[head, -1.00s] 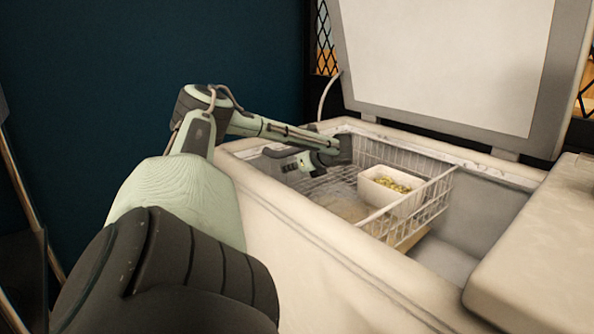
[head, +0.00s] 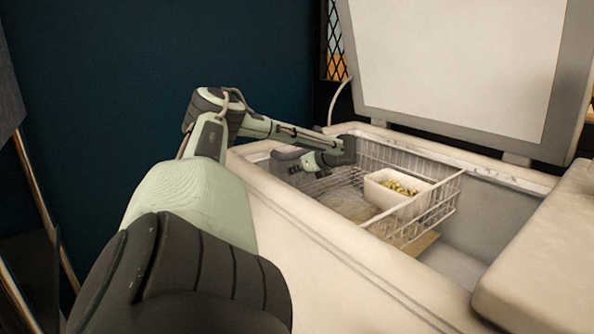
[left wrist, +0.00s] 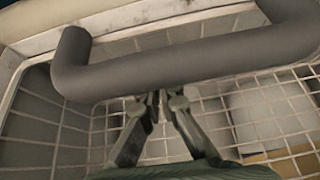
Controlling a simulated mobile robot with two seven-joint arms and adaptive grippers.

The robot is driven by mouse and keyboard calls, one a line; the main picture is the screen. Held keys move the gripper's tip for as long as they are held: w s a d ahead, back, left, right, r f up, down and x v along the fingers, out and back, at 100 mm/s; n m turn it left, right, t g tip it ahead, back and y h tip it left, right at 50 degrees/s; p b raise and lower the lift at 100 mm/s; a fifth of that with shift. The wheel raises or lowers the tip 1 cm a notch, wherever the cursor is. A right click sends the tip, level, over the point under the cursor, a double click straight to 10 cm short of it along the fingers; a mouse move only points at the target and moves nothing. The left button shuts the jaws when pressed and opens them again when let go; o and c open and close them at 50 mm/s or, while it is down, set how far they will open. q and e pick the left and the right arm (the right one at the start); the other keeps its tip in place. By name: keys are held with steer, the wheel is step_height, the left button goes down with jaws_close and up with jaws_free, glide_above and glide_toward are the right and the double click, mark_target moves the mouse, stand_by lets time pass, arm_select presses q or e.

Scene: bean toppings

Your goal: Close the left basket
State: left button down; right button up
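The wire basket (head: 408,158) hangs inside the chest freezer, and a white tub (head: 398,195) of yellow-green beans stands in it at the right. A thick dark grey handle (left wrist: 195,64) crosses the left wrist view above the basket wires; it also shows at the freezer's left end in the head view (head: 287,157). My left gripper (left wrist: 166,98) is low in the freezer, its fingers drawn together with tips almost meeting at the handle's lower edge. Nothing shows between them; whether they touch the handle is unclear. My right gripper is out of view.
The freezer's lid (head: 455,65) stands open at the back. Its front rim (head: 330,250) runs below my left arm. A pale closed cover (head: 545,255) lies at the right. The freezer space right of the basket is empty.

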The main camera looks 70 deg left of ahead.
arm_select(q)
steer(key=shift+s+a+r, duration=0.15)
steer(key=shift+a+r, duration=0.15)
steer(key=shift+a, duration=0.1)
steer(key=shift+d, duration=0.2)
steer(key=v, duration=1.2)
steer(key=shift+w+d+f, duration=0.2)
steer(key=shift+d+f, duration=0.05)
steer(key=shift+f, duration=0.15)
